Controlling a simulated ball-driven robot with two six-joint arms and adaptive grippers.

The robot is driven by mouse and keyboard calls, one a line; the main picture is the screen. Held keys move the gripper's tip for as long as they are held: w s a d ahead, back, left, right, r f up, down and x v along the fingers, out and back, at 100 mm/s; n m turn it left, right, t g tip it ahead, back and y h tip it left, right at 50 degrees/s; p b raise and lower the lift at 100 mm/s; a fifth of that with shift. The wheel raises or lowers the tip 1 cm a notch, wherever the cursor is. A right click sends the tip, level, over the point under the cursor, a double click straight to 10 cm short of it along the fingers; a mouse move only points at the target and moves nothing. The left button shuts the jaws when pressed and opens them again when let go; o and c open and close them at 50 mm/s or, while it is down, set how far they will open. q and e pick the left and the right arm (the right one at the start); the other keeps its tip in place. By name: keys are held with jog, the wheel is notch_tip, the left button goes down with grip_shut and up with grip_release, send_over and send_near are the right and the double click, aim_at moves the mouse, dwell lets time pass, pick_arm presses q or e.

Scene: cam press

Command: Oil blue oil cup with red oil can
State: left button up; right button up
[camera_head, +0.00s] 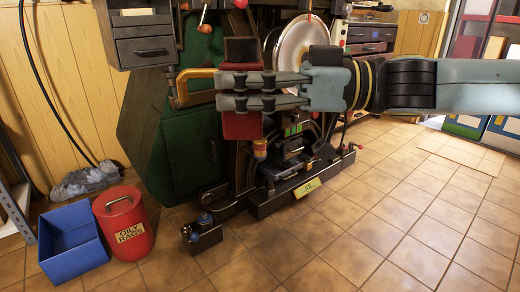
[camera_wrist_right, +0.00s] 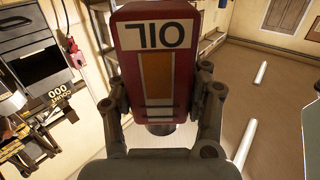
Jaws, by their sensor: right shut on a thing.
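The red oil can (camera_head: 241,126) is between the fingers of my right gripper (camera_head: 228,91), which comes in from the right and is shut on it. The can's dark part (camera_head: 241,50) shows above the fingers, its red body below. In the right wrist view the can (camera_wrist_right: 156,70) fills the middle, its OIL label upside down, with a finger on each side. A small blue cup-like part (camera_head: 205,219) sits on a dark block on the floor, well below and left of the can. I take it for the blue oil cup. My left gripper is not in view.
The dark press with its green side panel (camera_head: 188,110) and large metal disc (camera_head: 298,50) stands behind the gripper. A blue bin (camera_head: 70,262) and a red oily rags can (camera_head: 124,218) stand at lower left. Tiled floor at right is clear.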

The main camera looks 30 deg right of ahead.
aim_at(239, 37)
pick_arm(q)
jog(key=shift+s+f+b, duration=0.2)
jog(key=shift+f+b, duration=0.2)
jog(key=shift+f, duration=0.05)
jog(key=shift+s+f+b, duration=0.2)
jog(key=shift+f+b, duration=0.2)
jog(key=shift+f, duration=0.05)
pick_arm(e)
jog(key=shift+f, duration=1.2)
jog(key=shift+r, duration=0.1)
dwell(0.9)
jog(key=shift+r+p, duration=2.6)
jog(key=shift+r, duration=1.5)
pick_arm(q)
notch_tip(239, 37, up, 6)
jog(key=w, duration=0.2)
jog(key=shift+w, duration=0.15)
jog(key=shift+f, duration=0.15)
pick_arm(e)
jog(key=shift+f, duration=0.1)
